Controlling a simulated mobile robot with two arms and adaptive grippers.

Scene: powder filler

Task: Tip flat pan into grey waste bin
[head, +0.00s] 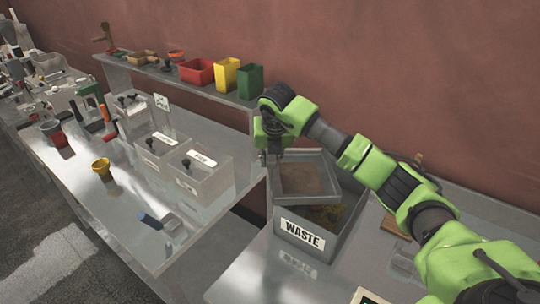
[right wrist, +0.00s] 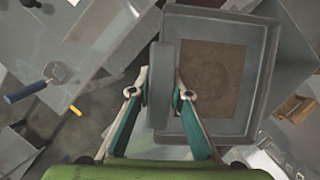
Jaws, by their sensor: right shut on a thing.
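The flat pan (head: 304,195) is a shallow grey tray with a layer of brown material in it. It is held over the rear part of the grey waste bin (head: 283,222), which has a "WASTE" label on its front. Yellow-brown contents show in the bin in front of the pan. My right gripper (head: 270,154) is at the pan's left side. In the right wrist view, my right gripper (right wrist: 162,98) is shut on the grey grip bar at the edge of the flat pan (right wrist: 257,85). The pan looks about level. My left gripper is not in view.
The bin stands on a grey bench (head: 240,281) by the red-brown wall. Left of it, across a gap, another bench holds labelled clear boxes (head: 205,180), a yellow cup (head: 101,167) and a blue-handled tool (head: 151,221). A shelf behind holds red, yellow and green containers (head: 250,81).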

